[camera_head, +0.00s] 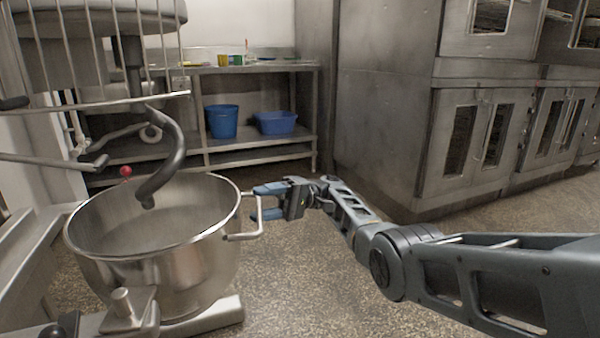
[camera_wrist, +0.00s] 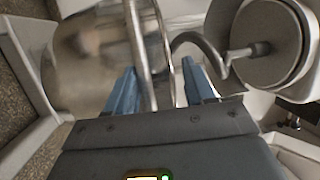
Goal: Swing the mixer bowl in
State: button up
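The steel mixer bowl (camera_head: 165,245) stands at the left in the head view, swung out from beneath the mixer head (camera_head: 95,18). Its side handle (camera_head: 243,236) sticks out to the right. The dark spiral hook (camera_head: 170,165) hangs at the bowl's open top. My gripper (camera_head: 262,202) is at the handle, its two blue fingers apart and pointing left towards the bowl. In the wrist view, the fingers (camera_wrist: 158,88) are spread, with curved metal of the bowl (camera_wrist: 90,60) appearing between them. I cannot tell whether either finger touches the handle.
A wire guard (camera_head: 120,97) is above the bowl. A steel shelf (camera_head: 255,143) with a blue bucket (camera_head: 221,121) and a blue tub (camera_head: 275,123) stands behind. Ovens (camera_head: 470,140) line the right. The speckled floor (camera_head: 300,275) right of the bowl is clear apart from my arm.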

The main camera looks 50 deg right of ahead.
jog(key=s+d+r+p, duration=0.1)
jog(key=s+d+r, duration=0.4)
jog(key=d, duration=0.1)
jog(key=shift+s+d, duration=0.25)
jog(key=shift+d, duration=0.05)
jog(key=shift+r, duration=0.1)
jog(key=shift+c, duration=0.3)
